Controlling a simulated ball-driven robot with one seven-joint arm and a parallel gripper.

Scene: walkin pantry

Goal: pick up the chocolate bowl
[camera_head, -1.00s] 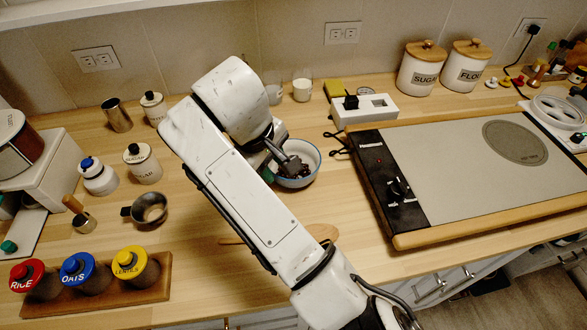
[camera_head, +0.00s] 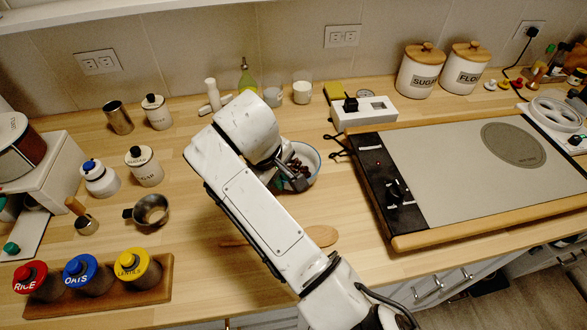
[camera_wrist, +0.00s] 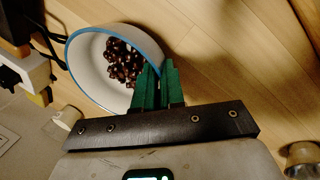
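The chocolate bowl (camera_head: 313,178) is white with a blue rim and holds dark chocolate balls. It sits on the wooden counter, partly hidden by my arm. In the wrist view the bowl (camera_wrist: 88,72) fills the upper left. My gripper (camera_wrist: 159,75) has green fingers close together at the bowl's right rim, one on the inner side and one on the outer. The fingers look shut on the rim; their contact is partly hidden. My gripper also shows over the bowl in the head view (camera_head: 296,180).
A white switch box (camera_head: 365,112) and a hotplate (camera_head: 460,170) stand to the right. Two small cups (camera_head: 302,91) are behind the bowl. A wooden spoon (camera_head: 322,236) lies in front. A metal pot (camera_head: 151,209) and several jars stand left.

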